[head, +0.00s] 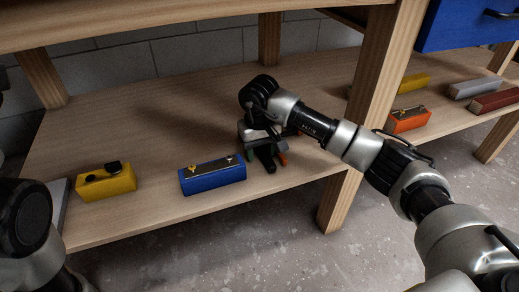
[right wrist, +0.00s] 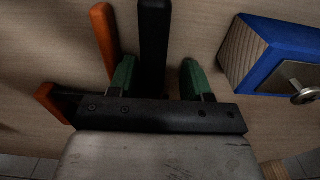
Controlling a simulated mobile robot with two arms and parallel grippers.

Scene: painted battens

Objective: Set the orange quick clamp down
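The orange quick clamp (head: 283,158) is on the lower shelf beside the blue batten, mostly hidden in the head view by my right gripper (head: 262,157). In the right wrist view its black bar (right wrist: 153,45) runs between the green fingertips of my right gripper (right wrist: 158,78), with an orange handle (right wrist: 104,38) to the left and another orange part (right wrist: 52,102) lower left. The fingers stand apart, with a gap on the right side of the bar. The clamp seems to lie on the wood, but its contact is hidden. My left gripper is not in view.
The blue batten (head: 212,175) with a metal plate is just left of the clamp. A yellow batten (head: 106,182) with black knobs is farther left. The shelf (head: 160,125) is bare behind them. A wooden post (head: 372,85) stands right of my gripper; an orange batten (head: 408,121) lies beyond.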

